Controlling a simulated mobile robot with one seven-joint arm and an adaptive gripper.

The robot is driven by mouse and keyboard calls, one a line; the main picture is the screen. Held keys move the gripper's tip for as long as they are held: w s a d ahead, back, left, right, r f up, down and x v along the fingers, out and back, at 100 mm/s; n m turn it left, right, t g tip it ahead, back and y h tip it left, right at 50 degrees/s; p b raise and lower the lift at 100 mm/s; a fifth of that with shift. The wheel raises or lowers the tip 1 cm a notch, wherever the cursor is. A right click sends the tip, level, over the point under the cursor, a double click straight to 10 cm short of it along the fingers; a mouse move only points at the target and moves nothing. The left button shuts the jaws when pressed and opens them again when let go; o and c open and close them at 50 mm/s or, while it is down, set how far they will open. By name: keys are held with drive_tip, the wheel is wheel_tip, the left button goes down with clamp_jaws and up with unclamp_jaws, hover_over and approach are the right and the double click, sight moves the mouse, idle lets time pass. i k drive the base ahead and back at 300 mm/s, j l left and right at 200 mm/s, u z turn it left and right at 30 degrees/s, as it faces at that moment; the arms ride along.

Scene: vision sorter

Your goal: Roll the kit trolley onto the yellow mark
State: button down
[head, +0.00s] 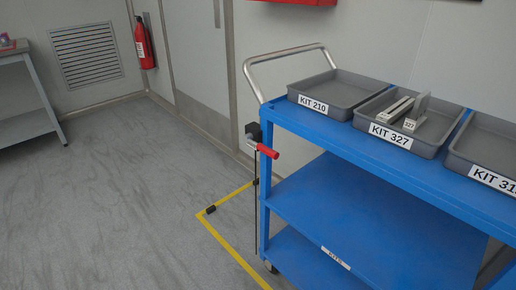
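The kit trolley (310,204) is blue with several shelves and stands at the right, cut off by the right edge of the head view. Its metal push handle (290,52) rises at its left end. A red-gripped lever (266,151) sits on a black block at its left corner post. A yellow mark (222,238) on the floor shows a corner left of the trolley; its lines run behind and below the trolley, so how much of the trolley is inside it I cannot tell. My gripper is not in view.
Grey trays labelled KIT 210 (315,105) and KIT 327 (390,138), the latter holding parts, and a third cut-off tray stand on top. A small black block (211,209) lies at the yellow line. The left floor is clear.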

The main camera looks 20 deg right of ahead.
sight(369, 212)
drive_tip(key=z, duration=1.45)
